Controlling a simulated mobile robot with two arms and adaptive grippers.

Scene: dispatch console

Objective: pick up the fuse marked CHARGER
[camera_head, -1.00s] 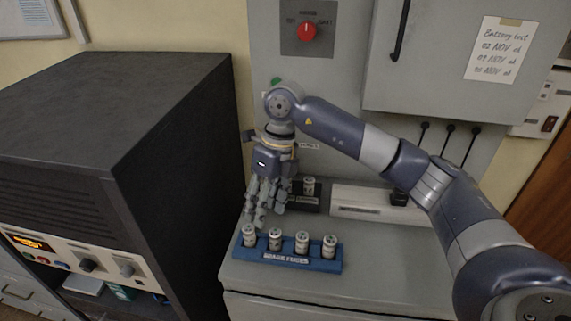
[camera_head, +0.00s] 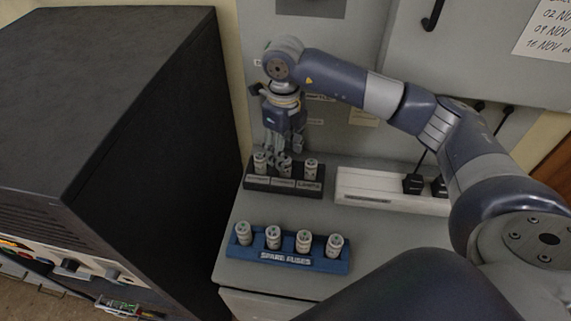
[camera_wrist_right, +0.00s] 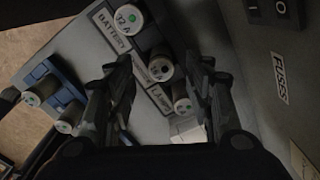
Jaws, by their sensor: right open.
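A black fuse block (camera_head: 249,186) stands at the back of the cabinet top with three white fuses in a row. Its left plate reads BATTERY and its right one LAMPS in the right wrist view; the middle plate is mostly hidden there and too small to read surely in the head view. The middle fuse (camera_head: 285,170) also shows in the right wrist view (camera_wrist_right: 160,68). My right gripper (camera_head: 283,157) points down just above the block, around the middle fuse's top. It is open, its fingers either side of that fuse. Contact cannot be told. My left gripper is out of view.
A blue SPARE FUSES rack (camera_head: 338,266) with several fuses stands nearer the front. A white power strip (camera_head: 375,190) with black plugs lies right of the block. A tall dark cabinet (camera_head: 150,120) rises at left. Some grey top between block and rack is clear.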

